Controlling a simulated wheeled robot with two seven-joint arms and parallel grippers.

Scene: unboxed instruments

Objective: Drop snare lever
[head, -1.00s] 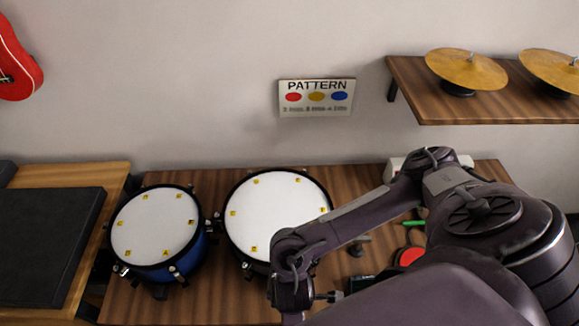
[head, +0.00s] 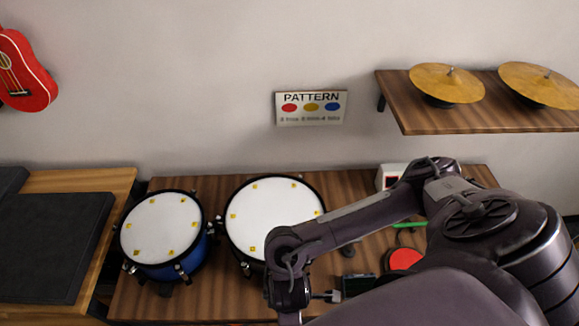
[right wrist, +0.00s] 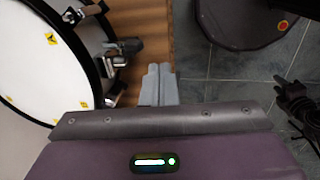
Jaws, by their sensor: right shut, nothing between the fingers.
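Two drums with white heads and yellow marks stand on the wooden table in the head view: a smaller blue one (head: 162,228) at left and a larger one (head: 270,212) at the middle. In the right wrist view a drum (right wrist: 38,70) fills the left side. A grey lever-like fitting (right wrist: 122,47) sticks out from its dark rim. My right gripper (right wrist: 157,70) is shut and empty, its fingertips just right of the fitting, with a small gap in the picture. My left gripper is out of view.
A red disc (head: 405,259), a green stick (head: 410,224) and a dark box (head: 358,285) lie on the table beside my right arm. A shelf (head: 450,118) with cymbals hangs at upper right. The table (right wrist: 157,18) ends near the fingertips, with tiled floor beyond.

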